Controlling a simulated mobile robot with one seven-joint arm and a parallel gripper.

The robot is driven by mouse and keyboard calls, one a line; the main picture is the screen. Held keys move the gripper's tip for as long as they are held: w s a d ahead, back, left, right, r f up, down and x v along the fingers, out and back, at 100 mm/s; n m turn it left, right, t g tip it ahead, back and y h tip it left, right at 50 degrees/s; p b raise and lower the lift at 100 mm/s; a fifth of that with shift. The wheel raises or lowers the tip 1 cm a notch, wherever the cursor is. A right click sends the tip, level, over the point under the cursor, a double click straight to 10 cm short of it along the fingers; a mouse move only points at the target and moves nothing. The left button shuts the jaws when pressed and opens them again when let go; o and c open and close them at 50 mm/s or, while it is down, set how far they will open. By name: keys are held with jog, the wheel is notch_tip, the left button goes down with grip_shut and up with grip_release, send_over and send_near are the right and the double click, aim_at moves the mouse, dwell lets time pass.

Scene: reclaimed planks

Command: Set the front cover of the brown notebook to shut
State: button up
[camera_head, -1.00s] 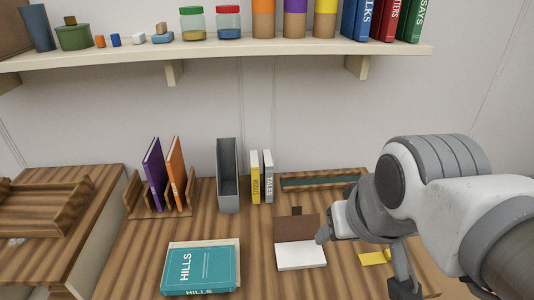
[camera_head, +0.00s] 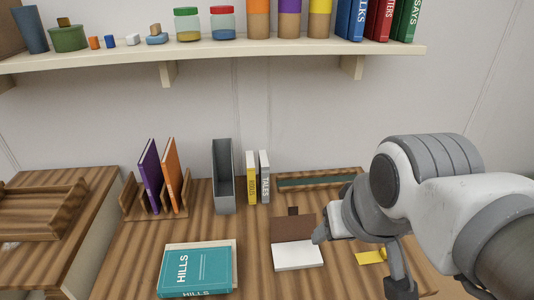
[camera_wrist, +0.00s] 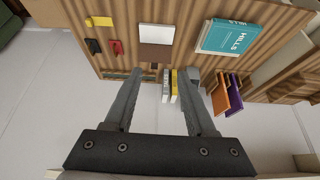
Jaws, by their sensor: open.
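The brown notebook lies open on the wooden desk. In the head view its white pages (camera_head: 298,256) face up at the front and its brown front cover (camera_head: 292,227) is folded back behind them, with a small dark tab at its far edge. The wrist view shows the white pages (camera_wrist: 157,33) and the brown cover (camera_wrist: 155,52) at top centre. My gripper (camera_head: 322,234) appears just right of the cover in the head view.
A rack with purple and orange books (camera_head: 172,175), a grey file holder (camera_head: 223,175) and two upright books (camera_head: 258,177) stand behind. A yellow object (camera_head: 370,257) lies right of the notebook. A shelf (camera_head: 210,55) spans above.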

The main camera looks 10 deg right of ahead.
jog(key=shift+w+r, duration=0.1)
jog(key=shift+c, duration=1.2)
jog(key=shift+w+r, duration=0.15)
jog(key=shift+w, duration=0.15)
jog(key=shift+c, duration=1.1)
jog(key=shift+g, duration=0.8)
jog(key=w+r, duration=0.1)
jog(key=w, duration=0.2)
jog(key=w+r, duration=0.1)
jog(key=w, duration=0.6)
jog(key=shift+w+d+r, duration=0.1)
jog(key=shift+w+r, duration=0.2)
jog(key=shift+r, duration=0.1)
grip_shut()
jog(key=g, duration=0.3)
send_over(293, 224)
jog(key=w, duration=0.2)
notch_tip(293, 224, down, 10)
jog(key=w+f+g, duration=0.2)
jog(key=w+f, duration=0.4)
jog(key=f, duration=0.6)
jog(key=s+f+p, duration=0.1)
jog(key=s+f, duration=0.3)
jog(key=f, duration=0.4)
jog(key=shift+s+d+f, duration=0.15)
jog(key=shift+d+f, duration=0.1)
jog(key=shift+f, duration=0.1)
